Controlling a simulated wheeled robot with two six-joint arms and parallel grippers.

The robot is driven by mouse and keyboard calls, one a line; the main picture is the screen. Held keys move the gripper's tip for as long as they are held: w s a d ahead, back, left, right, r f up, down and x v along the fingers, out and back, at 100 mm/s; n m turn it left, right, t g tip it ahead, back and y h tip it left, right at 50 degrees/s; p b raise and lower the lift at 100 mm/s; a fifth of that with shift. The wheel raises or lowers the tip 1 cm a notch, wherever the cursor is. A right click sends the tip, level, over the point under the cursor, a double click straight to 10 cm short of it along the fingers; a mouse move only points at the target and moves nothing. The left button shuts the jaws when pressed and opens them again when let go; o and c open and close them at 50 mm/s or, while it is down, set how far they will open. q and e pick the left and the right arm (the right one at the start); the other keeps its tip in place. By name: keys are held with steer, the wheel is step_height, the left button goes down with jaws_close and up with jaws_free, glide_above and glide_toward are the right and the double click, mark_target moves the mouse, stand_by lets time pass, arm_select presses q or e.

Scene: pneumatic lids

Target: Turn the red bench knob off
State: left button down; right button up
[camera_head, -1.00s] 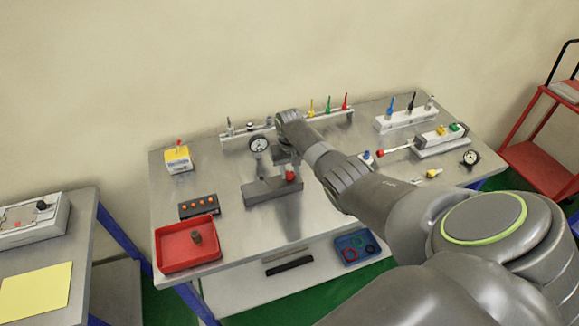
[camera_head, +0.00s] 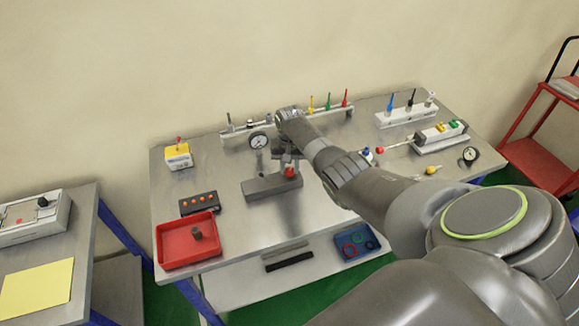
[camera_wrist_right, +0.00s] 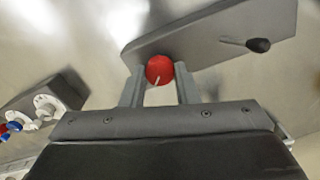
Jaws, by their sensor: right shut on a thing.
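The red bench knob (camera_head: 290,171) sits on a grey block (camera_head: 262,188) near the middle of the bench. It also shows in the right wrist view (camera_wrist_right: 159,70), round, with a white pointer line slanting down and a little left. My right gripper (camera_head: 288,158) reaches down over the knob from the right. In the wrist view my right gripper (camera_wrist_right: 160,84) is shut on the knob, one finger on each side. My left gripper is not in view.
A red tray (camera_head: 170,245) with a small dark cylinder stands at the bench's front left, beside a strip of orange buttons (camera_head: 198,203). A yellow-topped box (camera_head: 178,157) is behind. Coloured levers and valve blocks (camera_head: 405,115) line the back right. Bench surface right of the tray is clear.

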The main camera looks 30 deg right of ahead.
mark_target(289, 170)
steer(key=o, duration=1)
steer(key=shift+c, duration=0.2)
steer(key=shift+r, duration=0.15)
steer(key=shift+w+r, duration=0.1)
steer(key=shift+r, duration=0.5)
step_height(289, 170, up, 16)
steer(key=b, duration=0.2)
steer(key=shift+b, duration=0.3)
